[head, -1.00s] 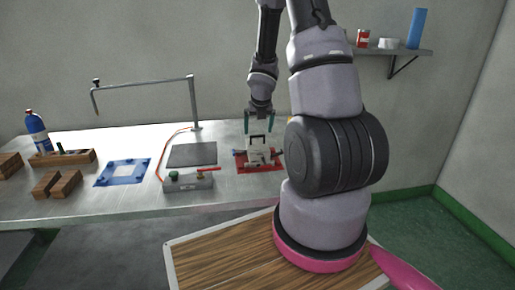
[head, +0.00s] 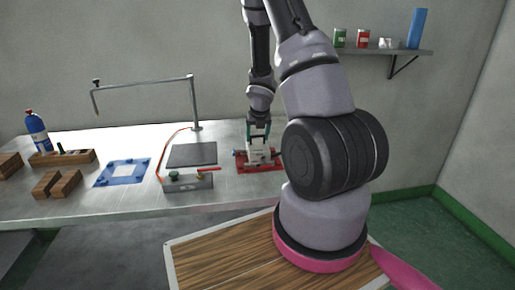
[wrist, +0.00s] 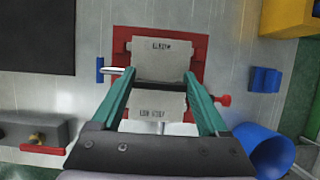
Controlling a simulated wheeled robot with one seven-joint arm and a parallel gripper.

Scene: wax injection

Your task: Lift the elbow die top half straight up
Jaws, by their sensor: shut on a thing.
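The elbow die (head: 258,153) is a light grey metal block on a red base (head: 247,168) on the bench. In the wrist view, the die top half (wrist: 162,62) shows small dark lettering, and a second grey lettered part (wrist: 156,106) sits nearer my gripper. My gripper (head: 259,131) points down over the die, its green fingers on either side. In the wrist view, my gripper (wrist: 164,88) is shut on the die. The exact finger contact and any gap between the halves cannot be made out.
A blue cylinder (wrist: 263,150) and a yellow block (wrist: 290,16) stand near the die in the wrist view. A dark plate (head: 192,154) and a grey control box (head: 187,181) lie left of it. A bent metal post (head: 194,103) rises behind.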

